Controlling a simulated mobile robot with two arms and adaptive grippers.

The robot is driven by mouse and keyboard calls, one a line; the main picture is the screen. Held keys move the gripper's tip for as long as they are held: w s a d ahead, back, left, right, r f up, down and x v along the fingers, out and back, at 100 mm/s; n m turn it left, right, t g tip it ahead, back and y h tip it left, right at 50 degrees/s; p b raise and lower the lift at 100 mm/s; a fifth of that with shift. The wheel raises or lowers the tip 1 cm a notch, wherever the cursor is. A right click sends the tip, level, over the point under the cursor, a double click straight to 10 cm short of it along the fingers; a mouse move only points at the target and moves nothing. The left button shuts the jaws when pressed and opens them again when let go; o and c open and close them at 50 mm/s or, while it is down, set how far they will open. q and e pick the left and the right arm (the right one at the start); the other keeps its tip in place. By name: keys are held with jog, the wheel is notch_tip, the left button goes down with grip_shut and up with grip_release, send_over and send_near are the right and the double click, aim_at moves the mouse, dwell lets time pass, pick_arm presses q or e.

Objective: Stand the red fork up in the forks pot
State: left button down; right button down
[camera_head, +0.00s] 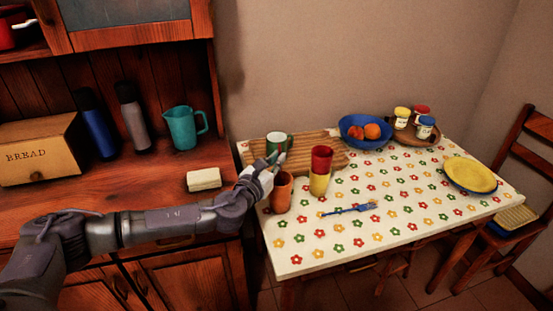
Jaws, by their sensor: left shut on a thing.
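My left gripper (273,163) is over the left end of the table, just above and behind an orange-brown pot (282,196). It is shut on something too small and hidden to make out. I cannot make out a red fork. The orange-brown pot stands upright and may be the forks pot; no label shows on it. A blue fork (350,209) lies flat on the tablecloth to the right of the pot. My right gripper is not in view.
A red cup (322,158) sits on a yellow cup (319,185) right of the pot. A green-and-white mug (276,142) stands behind on a wooden board (329,150). A blue bowl (352,132) holds fruit. The tablecloth's front (350,240) is clear.

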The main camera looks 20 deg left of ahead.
pick_arm(q)
jog(key=c, duration=1.2)
grip_release()
jog(key=shift+s, duration=0.1)
jog(key=s+a, duration=0.2)
jog(key=s, duration=0.9)
jog(key=shift+s+a, duration=0.15)
jog(key=shift+s, duration=0.2)
